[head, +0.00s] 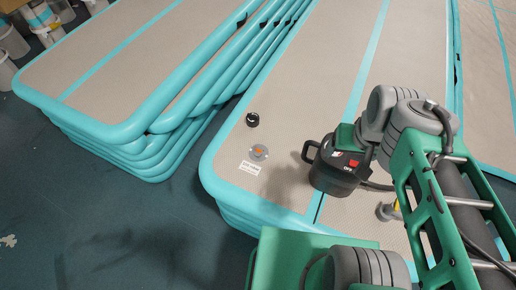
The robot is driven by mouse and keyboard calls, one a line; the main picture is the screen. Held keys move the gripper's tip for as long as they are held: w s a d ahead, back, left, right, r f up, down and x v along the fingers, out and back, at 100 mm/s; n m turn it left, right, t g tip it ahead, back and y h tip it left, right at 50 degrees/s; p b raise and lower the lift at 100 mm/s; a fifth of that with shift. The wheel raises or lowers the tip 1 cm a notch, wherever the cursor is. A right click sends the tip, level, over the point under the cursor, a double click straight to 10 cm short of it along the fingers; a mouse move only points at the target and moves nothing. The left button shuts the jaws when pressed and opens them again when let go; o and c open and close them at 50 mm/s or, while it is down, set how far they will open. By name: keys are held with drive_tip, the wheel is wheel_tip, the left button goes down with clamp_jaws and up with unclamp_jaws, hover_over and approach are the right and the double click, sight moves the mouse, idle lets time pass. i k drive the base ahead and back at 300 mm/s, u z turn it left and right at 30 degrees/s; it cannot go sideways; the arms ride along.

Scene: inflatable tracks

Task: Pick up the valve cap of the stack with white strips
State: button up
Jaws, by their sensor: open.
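A small round black cap (252,119) lies on the grey top of the middle stack (285,110), near its front left corner. A round metal-coloured valve (259,152) with an orange centre is set in the same top, just in front of the cap and apart from it. The long strip on this stack's top looks teal; I see no clearly white strip on any stack. My arm, with green links, enters from the lower right and bends above this stack, right of the cap. I cannot make out my gripper's fingers.
A black pump-like device (335,172) with red buttons stands right of the valve. Another teal-edged stack (100,75) stands left across a narrow gap. Buckets (12,40) stand far left. Dark floor (110,225) is open at front left.

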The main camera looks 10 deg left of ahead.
sight(253, 119)
drive_tip(key=z, duration=0.1)
drive_tip(key=k, duration=0.4)
drive_tip(key=u, duration=1.95)
drive_tip(key=i, duration=0.9)
drive_tip(key=z, duration=0.6)
drive_tip(key=i, duration=0.6)
drive_tip(key=z, duration=0.55)
